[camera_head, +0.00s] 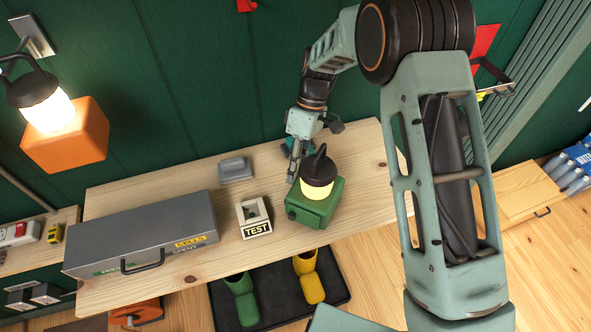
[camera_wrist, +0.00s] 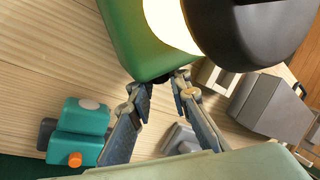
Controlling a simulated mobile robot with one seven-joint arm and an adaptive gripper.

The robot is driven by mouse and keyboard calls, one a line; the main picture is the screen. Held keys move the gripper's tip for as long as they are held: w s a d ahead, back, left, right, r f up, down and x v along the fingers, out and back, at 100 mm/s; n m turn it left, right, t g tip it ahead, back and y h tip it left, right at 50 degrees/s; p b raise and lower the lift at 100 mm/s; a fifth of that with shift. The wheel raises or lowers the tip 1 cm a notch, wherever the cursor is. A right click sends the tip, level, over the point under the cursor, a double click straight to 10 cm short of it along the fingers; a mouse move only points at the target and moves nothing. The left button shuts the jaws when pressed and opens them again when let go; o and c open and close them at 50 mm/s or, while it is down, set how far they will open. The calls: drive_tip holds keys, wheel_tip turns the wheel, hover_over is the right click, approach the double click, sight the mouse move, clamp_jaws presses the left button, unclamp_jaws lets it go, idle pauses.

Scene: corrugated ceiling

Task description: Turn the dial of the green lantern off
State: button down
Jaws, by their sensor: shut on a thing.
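The green lantern (camera_head: 318,205) stands on the wooden shelf, with a black cap and handle and a lit, pale yellow lamp. Its green body (camera_wrist: 135,38) fills the top of the wrist view. My gripper (camera_head: 292,179) reaches down at the lantern's far left side. In the wrist view, my fingertips (camera_wrist: 164,84) sit at the edge of the green body, one on each side of a small dark dial (camera_wrist: 163,77). The gripper is shut on this dial, which is mostly hidden by the fingers and the body. Its turn position cannot be read.
A grey case (camera_head: 145,235) lies left on the shelf (camera_head: 190,179). A TEST box (camera_head: 253,216) and a grey block (camera_head: 236,169) stand left of the lantern. A teal device (camera_wrist: 80,130) with an orange knob is near my gripper. A lit orange lantern (camera_head: 65,140) is at upper left.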

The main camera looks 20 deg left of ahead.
drive_tip(key=shift+w+f+g+b, duration=0.25)
drive_tip(key=shift+g+b, duration=0.2)
drive_tip(key=shift+g, duration=0.45)
drive_tip(key=shift+r+g, duration=0.1)
drive_tip(key=shift+g, duration=0.4)
drive_tip(key=c, duration=1.8)
unclamp_jaws()
wheel_tip(320, 180, up, 10)
